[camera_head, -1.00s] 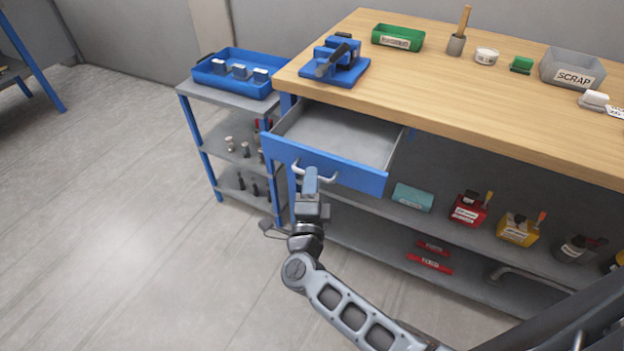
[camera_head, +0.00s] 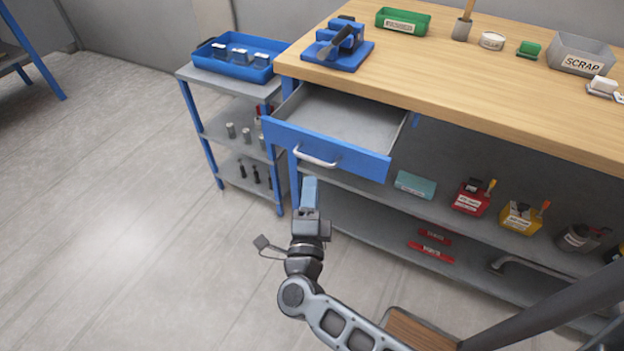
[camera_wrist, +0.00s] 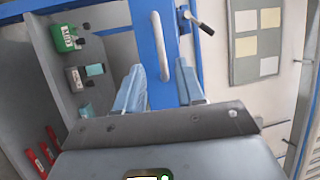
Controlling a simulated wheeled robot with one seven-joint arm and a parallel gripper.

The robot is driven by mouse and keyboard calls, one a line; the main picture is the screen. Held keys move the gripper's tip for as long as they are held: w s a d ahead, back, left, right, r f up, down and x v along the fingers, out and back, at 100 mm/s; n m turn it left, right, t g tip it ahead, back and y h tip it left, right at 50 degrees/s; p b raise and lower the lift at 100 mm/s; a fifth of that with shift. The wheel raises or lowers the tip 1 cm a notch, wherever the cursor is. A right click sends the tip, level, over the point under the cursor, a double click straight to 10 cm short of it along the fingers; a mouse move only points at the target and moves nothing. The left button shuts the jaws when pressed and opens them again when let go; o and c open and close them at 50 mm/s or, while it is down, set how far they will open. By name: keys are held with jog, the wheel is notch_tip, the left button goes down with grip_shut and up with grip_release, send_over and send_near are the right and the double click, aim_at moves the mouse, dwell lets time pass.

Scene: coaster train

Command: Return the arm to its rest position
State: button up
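My gripper (camera_head: 309,184) is just in front of and below the open drawer's handle. In the wrist view its two blue fingers (camera_wrist: 162,76) stand apart with nothing held between them. The blue-fronted drawer (camera_head: 335,152) is pulled out of the workbench, and its grey inside looks empty. Its silver handle (camera_head: 316,157) is clear of the fingers in the head view. In the wrist view the handle (camera_wrist: 161,45) shows upright beyond the fingertips.
A wooden workbench top (camera_head: 440,75) carries a blue vise (camera_head: 340,45), a green bin (camera_head: 403,20) and a grey SCRAP bin (camera_head: 580,55). A side cart with a blue tray (camera_head: 233,62) stands left. Shelves below hold several items. The floor (camera_head: 130,200) at left is clear.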

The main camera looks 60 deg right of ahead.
jog(key=shift+s+a, duration=0.2)
jog(key=shift+a, duration=0.2)
dwell(0.3)
jog(key=s+a+r+n+t+y, duration=0.2)
jog(key=s+a+r+n+y, duration=0.2)
jog(key=n, duration=0.6)
jog(key=s+a+r+n+t+y, duration=0.2)
jog(key=s+a+r+n+y, duration=0.3)
jog(key=s+n+y, duration=0.3)
jog(key=s+a+r+n+t+y, duration=0.1)
jog(key=s+a+r+n+y, duration=0.3)
jog(key=s+n, duration=0.6)
jog(key=shift+s+a+r+n+t+y, duration=0.3)
jog(key=shift+a+n+t+y, duration=0.1)
jog(key=shift+a+n+y, duration=0.5)
